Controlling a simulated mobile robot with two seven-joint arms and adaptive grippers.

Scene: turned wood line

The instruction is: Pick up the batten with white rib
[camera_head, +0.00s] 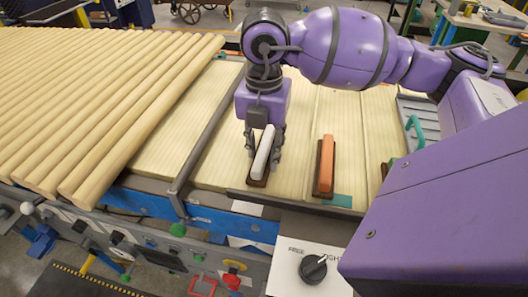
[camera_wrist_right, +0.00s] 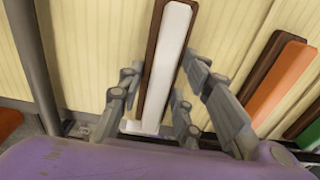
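The batten with white rib (camera_head: 262,158) is a dark brown strip with a white bar along its top. It lies on pale wooden boards in the middle of the head view. My right gripper (camera_head: 264,149) is over it, pointing down, with fingers on both sides. In the right wrist view the batten (camera_wrist_right: 166,70) runs between the open fingers (camera_wrist_right: 162,78), with small gaps showing on either side. The gripper hides part of its far end in the head view. My left gripper is not in view.
A batten with an orange rib (camera_head: 326,165) lies to the right, and one with a green rib (camera_wrist_right: 308,115) beyond it. Round wooden rods (camera_head: 100,100) cover the left. A control box with a black knob (camera_head: 313,268) stands in front.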

